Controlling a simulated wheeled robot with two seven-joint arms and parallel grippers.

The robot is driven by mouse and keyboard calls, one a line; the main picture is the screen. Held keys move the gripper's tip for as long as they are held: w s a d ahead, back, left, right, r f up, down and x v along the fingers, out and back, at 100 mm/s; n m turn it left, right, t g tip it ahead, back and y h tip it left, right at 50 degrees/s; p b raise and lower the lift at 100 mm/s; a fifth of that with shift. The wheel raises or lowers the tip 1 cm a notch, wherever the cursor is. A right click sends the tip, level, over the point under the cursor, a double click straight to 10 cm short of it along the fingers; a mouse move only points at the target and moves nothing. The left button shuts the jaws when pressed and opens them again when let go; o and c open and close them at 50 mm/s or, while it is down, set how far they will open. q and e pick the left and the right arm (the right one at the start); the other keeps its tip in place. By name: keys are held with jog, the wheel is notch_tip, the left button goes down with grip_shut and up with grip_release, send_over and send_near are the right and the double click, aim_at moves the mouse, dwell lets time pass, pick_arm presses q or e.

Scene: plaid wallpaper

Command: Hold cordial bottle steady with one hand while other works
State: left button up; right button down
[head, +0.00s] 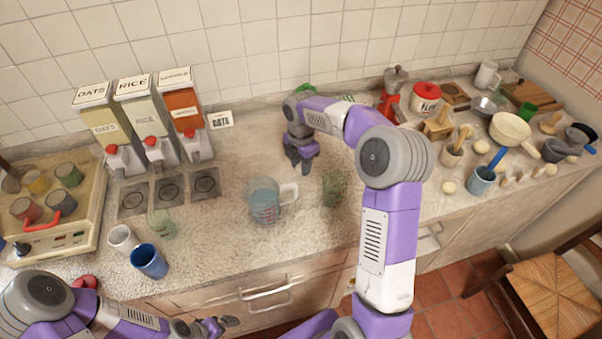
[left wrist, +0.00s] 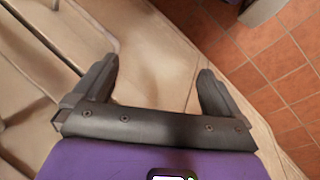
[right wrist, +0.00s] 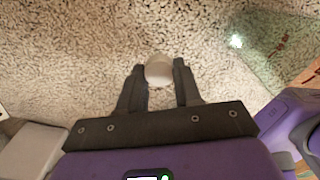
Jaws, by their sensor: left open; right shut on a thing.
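My right gripper (head: 302,166) points down over the worktop, behind the jug. In the right wrist view its fingers (right wrist: 159,72) are shut on a small round whitish thing (right wrist: 159,69); the head view hides it. I cannot make out a cordial bottle for certain. A green thing (head: 304,89) shows partly behind my right arm near the wall. A clear green vessel with red marks (right wrist: 275,42) shows at the upper right of the right wrist view. My left gripper (head: 215,326) is open and empty in front of the cabinet; its fingers (left wrist: 158,85) also show in the left wrist view.
A clear measuring jug (head: 264,203) and a green glass (head: 334,190) stand mid-worktop. Dispensers (head: 150,110) stand at the left, near a cup machine (head: 65,245). A blue cup (head: 149,261) is near the front edge. Crowded kitchenware, including a pan (head: 511,131), fills the right.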

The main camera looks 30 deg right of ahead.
aim_at(301, 179)
jog(key=shift+f+b, duration=0.3)
jog(key=shift+f, duration=1.5)
jog(key=shift+f, duration=0.2)
jog(key=c, duration=0.8)
grip_release()
jog(key=shift+r, duration=0.15)
notch_tip(301, 179, up, 12)
jog(key=p, duration=0.2)
jog(key=shift+p, duration=0.35)
jog(key=shift+r, duration=0.1)
